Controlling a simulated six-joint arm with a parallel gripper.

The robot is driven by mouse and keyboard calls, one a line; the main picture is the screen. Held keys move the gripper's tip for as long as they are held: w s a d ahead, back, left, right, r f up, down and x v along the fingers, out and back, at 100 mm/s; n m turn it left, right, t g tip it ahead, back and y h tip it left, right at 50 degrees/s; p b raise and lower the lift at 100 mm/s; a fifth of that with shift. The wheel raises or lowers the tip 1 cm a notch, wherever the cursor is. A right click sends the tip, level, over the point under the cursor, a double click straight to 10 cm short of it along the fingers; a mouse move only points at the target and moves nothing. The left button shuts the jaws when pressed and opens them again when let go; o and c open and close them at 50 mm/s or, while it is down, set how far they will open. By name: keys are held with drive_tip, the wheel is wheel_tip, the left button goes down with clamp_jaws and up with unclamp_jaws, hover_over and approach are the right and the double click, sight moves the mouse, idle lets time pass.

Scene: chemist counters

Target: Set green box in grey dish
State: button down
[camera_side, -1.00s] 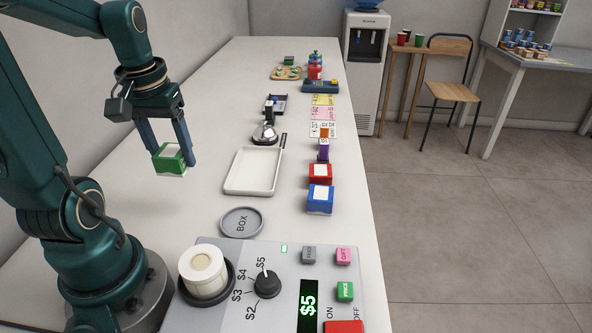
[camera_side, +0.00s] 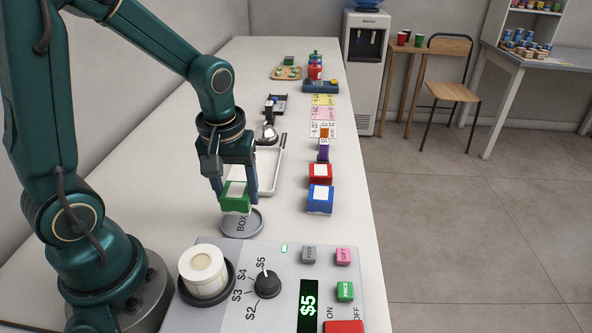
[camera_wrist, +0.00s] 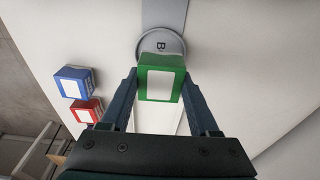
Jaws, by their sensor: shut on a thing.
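The green box (camera_side: 236,196), with a white label on top, is held between the fingers of my gripper (camera_side: 236,188), which is shut on it. The grey dish (camera_side: 243,224), round and marked "BOX", lies on the counter just below and slightly nearer the camera. The box seems to hang above the dish's far edge, though the exact gap is hard to tell. In the wrist view the green box (camera_wrist: 162,77) sits between the fingertips (camera_wrist: 162,84) and overlaps the edge of the grey dish (camera_wrist: 160,42). The dish looks empty where it shows.
A control panel (camera_side: 290,257) with a dial, buttons and a "$5" display lies in front of the dish. A blue box (camera_side: 320,199) and a red box (camera_side: 320,173) stand to the right. A white tray (camera_side: 272,165) lies behind my gripper, partly hidden.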

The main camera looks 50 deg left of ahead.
sight(242, 223)
drive_tip(key=shift+f, duration=2)
drive_tip(key=shift+f, duration=0.35)
drive_tip(key=shift+c, duration=0.7)
unclamp_jaws()
drive_tip(key=r, duration=0.8)
drive_tip(key=s+d+r, duration=0.1)
drive_tip(key=r, duration=0.3)
drive_tip(key=shift+d+r, duration=0.1)
drive_tip(key=shift+r, duration=0.2)
drive_tip(key=s+d+r+m+t+h, duration=0.1)
drive_tip(key=s+d+m+t, duration=0.3)
drive_tip(key=m, duration=0.5)
drive_tip(key=shift+s+d+r+t, duration=0.3)
drive_tip(key=shift+s+d+r, duration=0.3)
drive_tip(key=shift+s, duration=0.4)
